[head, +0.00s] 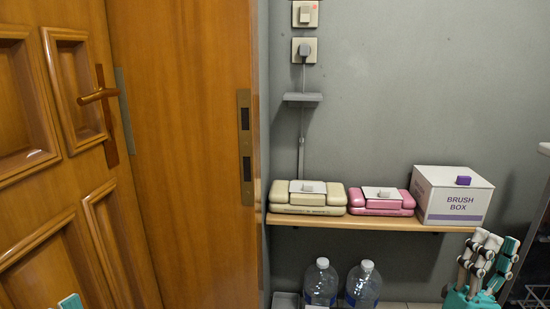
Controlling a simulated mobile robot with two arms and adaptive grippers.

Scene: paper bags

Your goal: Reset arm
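My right gripper (495,243) is at the lower right, teal and white, with its fingers pointing up. Its fingers look spread apart and nothing shows between them. It is in front of and below the right end of the wooden shelf, apart from the things on it. Only a small teal and white tip of my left gripper (70,302) shows at the bottom left edge, in front of the wooden door. The rest of it is out of the picture, so its opening cannot be seen.
A wooden shelf (400,226) on the grey wall holds a cream case (307,199), a pink case (382,203) and a white brush box (452,198). Two clear bottles (321,284) (363,286) stand below. A wooden door (60,190) with a handle (98,96) fills the left.

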